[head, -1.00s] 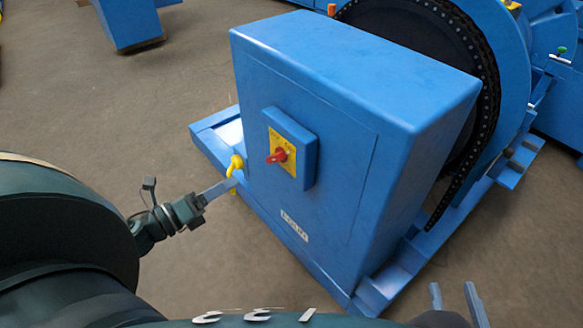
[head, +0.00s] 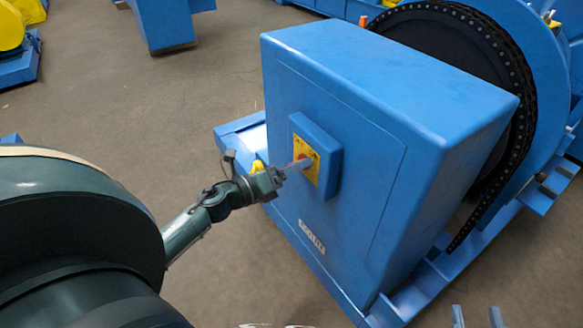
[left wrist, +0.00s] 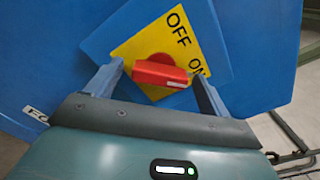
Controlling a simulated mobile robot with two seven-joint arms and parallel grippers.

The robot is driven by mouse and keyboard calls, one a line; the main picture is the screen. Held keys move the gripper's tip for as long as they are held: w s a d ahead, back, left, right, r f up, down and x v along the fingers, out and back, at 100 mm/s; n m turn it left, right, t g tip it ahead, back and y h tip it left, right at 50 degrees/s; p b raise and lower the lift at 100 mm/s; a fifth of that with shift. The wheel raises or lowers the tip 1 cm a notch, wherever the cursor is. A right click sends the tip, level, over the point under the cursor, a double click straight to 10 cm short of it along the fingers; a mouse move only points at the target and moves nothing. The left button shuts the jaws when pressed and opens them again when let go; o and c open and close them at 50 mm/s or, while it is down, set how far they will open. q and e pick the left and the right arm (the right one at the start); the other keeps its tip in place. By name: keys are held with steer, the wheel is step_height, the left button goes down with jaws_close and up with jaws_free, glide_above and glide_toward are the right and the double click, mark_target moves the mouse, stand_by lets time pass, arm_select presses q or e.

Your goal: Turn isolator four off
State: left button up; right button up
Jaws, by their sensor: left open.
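The isolator is a blue box with a yellow plate (left wrist: 158,50) marked OFF and ON, on the front of a blue cabinet (head: 345,150). Its red handle (left wrist: 160,72) points right, toward ON, in the left wrist view. My left gripper (left wrist: 157,82) is open, one finger on each side of the handle; I cannot tell whether they touch it. In the head view the left gripper (head: 297,165) partly hides the handle. A white label (head: 312,237) sits lower on the cabinet, its start reading "FO" in the wrist view. My right gripper (head: 477,317) is open and empty at the bottom edge.
A yellow part (head: 257,167) shows behind the left gripper, by the cabinet's lower left edge. A large chain wheel (head: 470,70) stands behind the cabinet. Bare floor (head: 120,110) lies to the left, with other blue machines farther back.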

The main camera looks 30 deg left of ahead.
arm_select(q)
steer(key=c, duration=1)
steer(key=shift+r+n+p, duration=0.1)
steer(key=shift+n+p, duration=0.25)
steer(key=shift+n, duration=0.05)
arm_select(e)
steer(key=shift+r, duration=0.1)
arm_select(q)
steer(key=shift+n+p, duration=5.35)
steer(key=shift+n, duration=3.35)
arm_select(e)
steer(key=s+d+r+m+g+h, duration=0.2)
steer(key=d+r+m+g, duration=0.1)
steer(key=r, duration=0.3)
steer(key=shift+s+d+m+h, duration=0.25)
steer(key=shift+d+m+h, duration=0.05)
steer(key=shift+m, duration=0.3)
